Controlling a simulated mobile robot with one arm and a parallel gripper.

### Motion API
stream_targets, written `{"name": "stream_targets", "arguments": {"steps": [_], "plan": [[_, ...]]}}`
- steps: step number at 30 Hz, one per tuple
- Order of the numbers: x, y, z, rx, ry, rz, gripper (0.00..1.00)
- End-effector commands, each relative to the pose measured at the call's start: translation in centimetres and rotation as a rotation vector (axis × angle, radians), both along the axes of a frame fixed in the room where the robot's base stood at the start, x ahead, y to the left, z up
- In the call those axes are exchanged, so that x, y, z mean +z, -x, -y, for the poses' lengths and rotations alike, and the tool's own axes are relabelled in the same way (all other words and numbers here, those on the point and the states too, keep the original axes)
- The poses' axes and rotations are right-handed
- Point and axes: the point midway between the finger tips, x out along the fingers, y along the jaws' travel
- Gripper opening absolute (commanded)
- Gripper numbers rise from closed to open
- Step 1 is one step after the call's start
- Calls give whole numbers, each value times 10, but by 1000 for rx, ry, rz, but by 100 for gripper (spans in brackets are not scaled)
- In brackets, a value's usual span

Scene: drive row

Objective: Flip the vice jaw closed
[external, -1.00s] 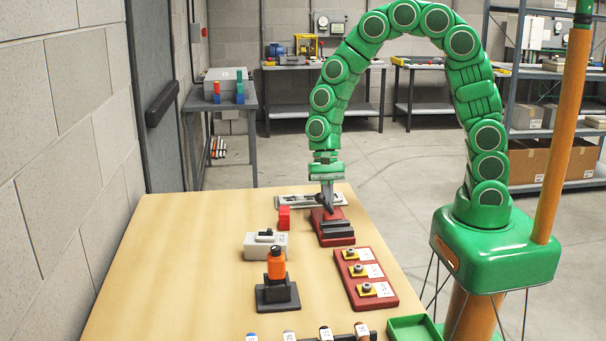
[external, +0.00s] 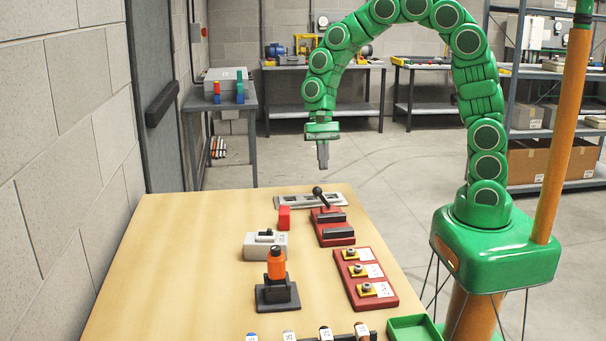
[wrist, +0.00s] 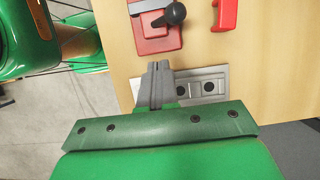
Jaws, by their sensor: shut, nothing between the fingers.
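The vice (external: 333,227) has a red base with dark grey jaw bars and sits near the table's right edge. Its lever with a dark ball knob (external: 318,191) sticks up at the vice's far end, tilted. In the wrist view the vice (wrist: 156,38) is at the top, with the knob (wrist: 175,13) at its right. My gripper (external: 323,167) is shut and empty, pointing down, raised above and beyond the vice, apart from the lever. In the wrist view its fingertips (wrist: 158,67) are together, over the table edge near a grey plate.
The grey slotted plate (external: 290,201) lies at the table's far end. A red block (external: 284,218), a grey switch box (external: 256,246), an orange bottle-shaped piece on a stand (external: 276,264) and a red panel (external: 377,291) stand nearer. The table's left side is clear.

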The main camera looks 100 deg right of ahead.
Motion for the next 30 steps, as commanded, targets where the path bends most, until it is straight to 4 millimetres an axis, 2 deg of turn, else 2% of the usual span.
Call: {"name": "stream_targets", "arguments": {"steps": [7, 11, 20, 30], "plan": [[3, 1, -1, 8, 1, 1, 0], [10, 9, -13, 69, 12, 11, 0], [40, 52, -65, 373, 60, 59, 0], [65, 114, -113, 735, 105, 105, 0]]}}
